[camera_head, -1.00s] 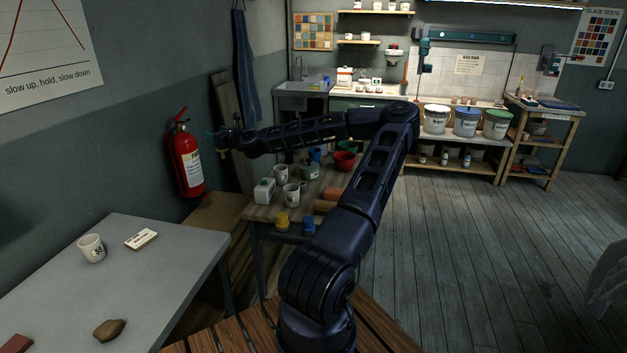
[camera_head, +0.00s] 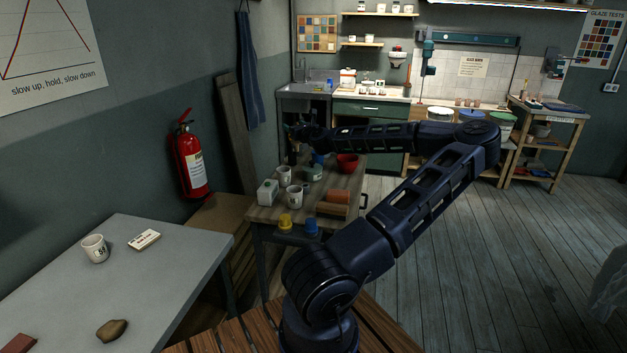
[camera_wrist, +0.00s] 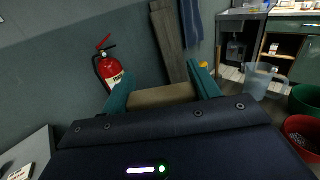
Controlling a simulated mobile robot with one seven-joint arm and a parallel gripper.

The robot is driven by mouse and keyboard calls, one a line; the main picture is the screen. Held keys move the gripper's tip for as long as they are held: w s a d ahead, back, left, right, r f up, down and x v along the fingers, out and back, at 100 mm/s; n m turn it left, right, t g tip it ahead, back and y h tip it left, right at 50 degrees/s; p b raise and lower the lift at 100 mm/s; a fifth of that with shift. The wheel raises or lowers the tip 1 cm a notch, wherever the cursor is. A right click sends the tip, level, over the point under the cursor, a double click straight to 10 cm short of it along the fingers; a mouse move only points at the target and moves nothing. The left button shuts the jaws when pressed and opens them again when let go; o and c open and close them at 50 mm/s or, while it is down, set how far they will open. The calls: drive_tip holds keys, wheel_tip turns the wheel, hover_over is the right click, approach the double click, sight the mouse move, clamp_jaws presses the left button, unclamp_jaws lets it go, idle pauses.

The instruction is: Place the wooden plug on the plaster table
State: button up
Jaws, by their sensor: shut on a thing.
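My gripper (camera_wrist: 162,84) has its two teal fingers closed on a tan-brown block, which looks like the wooden plug (camera_wrist: 162,97), in the wrist view. In the head view my gripper (camera_head: 293,135) is small and dark, above the far left end of the wooden workbench (camera_head: 263,213); the plug cannot be made out there. A grey-topped table (camera_head: 165,270), probably the plaster table, stands at the lower left, well apart from my gripper. Its corner also shows at the lower left of the wrist view (camera_wrist: 30,150).
On the grey table are a mug (camera_head: 95,248), a white card (camera_head: 144,239), a brown lump (camera_head: 111,329) and a red-brown block (camera_head: 18,343). Its middle is bare. A fire extinguisher (camera_head: 190,165) hangs on the wall. The workbench holds mugs, a red bowl (camera_head: 347,163) and jars.

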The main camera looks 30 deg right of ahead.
wheel_tip(320, 180, down, 20)
idle(0.6)
drive_tip(key=o, duration=1)
drive_tip(key=shift+s+d+r, duration=0.1)
drive_tip(key=s, duration=1.2)
drive_tip(key=shift+w, duration=0.1)
